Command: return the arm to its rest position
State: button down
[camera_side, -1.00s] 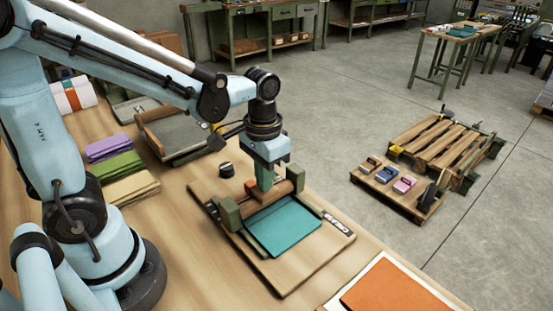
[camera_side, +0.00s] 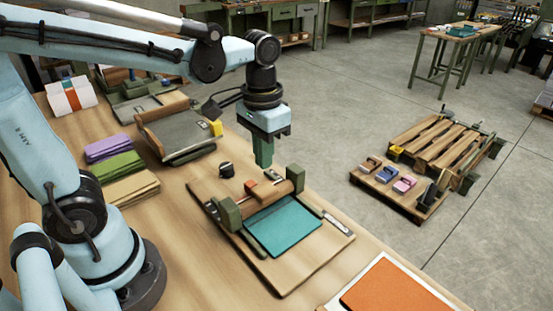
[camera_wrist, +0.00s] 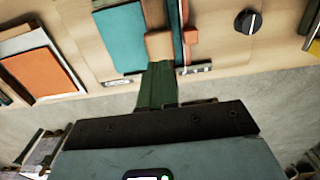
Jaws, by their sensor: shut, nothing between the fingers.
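My gripper (camera_side: 263,153) points down in the side view, raised above the wooden press board (camera_side: 284,284). Its green fingers are closed together with nothing between them. The roller (camera_side: 272,200) with an orange-brown block (camera_side: 251,187) and green end posts lies across the board below it, apart from the fingers. A teal folded sheet (camera_side: 288,228) lies on the board in front of the roller. In the wrist view my fingers (camera_wrist: 158,72) reach up the middle, with the teal sheet (camera_wrist: 122,38) to their left.
A black knob (camera_side: 226,169) stands on the table left of the board. Purple, green and tan stacks (camera_side: 120,162) and a grey tray (camera_side: 185,130) lie farther left. An orange sheet on white (camera_side: 392,290) lies at the front right. The air around my gripper is clear.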

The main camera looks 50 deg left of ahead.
jog(key=t, duration=0.1)
jog(key=s+a+t, duration=0.1)
jog(key=t, duration=0.1)
jog(key=shift+s+a, duration=0.1)
jog(key=shift+s, duration=0.05)
jog(key=t, duration=0.2)
jog(key=a+t, duration=0.1)
jog(key=t, duration=0.1)
jog(key=shift+s+a, duration=0.15)
jog(key=shift+s, duration=0.25)
dwell(1.2)
